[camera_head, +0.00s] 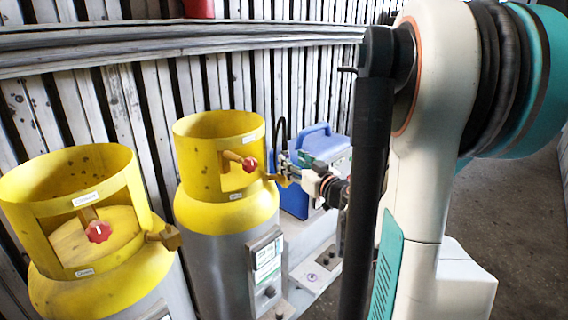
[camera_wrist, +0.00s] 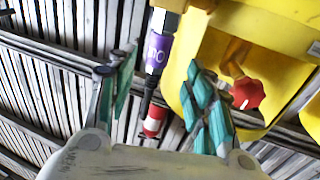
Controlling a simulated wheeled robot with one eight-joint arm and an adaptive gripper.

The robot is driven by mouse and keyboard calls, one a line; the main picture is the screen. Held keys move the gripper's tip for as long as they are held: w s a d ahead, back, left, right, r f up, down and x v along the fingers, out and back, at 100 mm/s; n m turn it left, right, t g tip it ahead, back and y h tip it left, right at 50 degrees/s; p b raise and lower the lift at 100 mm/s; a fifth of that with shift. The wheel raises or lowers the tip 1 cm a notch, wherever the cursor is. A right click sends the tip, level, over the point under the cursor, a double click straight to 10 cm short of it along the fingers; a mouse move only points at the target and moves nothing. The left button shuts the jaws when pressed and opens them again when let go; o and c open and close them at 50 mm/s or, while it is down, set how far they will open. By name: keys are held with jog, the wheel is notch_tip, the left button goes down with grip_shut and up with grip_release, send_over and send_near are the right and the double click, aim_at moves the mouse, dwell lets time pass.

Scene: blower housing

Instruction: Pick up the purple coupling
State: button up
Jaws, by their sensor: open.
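The purple coupling (camera_wrist: 158,52) shows in the wrist view, with pale lettering on its side. It is joined to a metal fitting above it in the picture, and a dark hose (camera_wrist: 145,100) runs from its lower end. My gripper (camera_wrist: 162,60) is open, with one teal-padded finger to the left and one to the right of the coupling in the picture. Whether the pads touch it cannot be told; gaps show on both sides. In the head view my gripper (camera_head: 291,173) is at the right side of the rear yellow-topped cylinder; the coupling is too small to make out clearly.
The rear cylinder (camera_head: 225,205) has a red valve knob, also in the wrist view (camera_wrist: 248,93), close to my right finger. Another yellow-topped cylinder (camera_head: 75,225) stands front left. A blue case (camera_head: 318,145) is behind my gripper. A slatted wall (camera_head: 150,95) with a rail lies behind.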

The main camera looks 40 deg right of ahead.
aim_at(288, 156)
jog(key=shift+w+d+b, duration=0.1)
jog(key=shift+w+d, duration=0.15)
jog(key=shift+w, duration=0.75)
jog(key=shift+w+d+b, duration=0.15)
jog(key=shift+w+d, duration=0.1)
jog(key=shift+w, duration=0.75)
jog(key=shift+w+d+b, duration=0.1)
jog(key=shift+w+d, duration=0.15)
jog(key=shift+w, duration=0.75)
jog(key=shift+s, duration=0.1)
grip_shut()
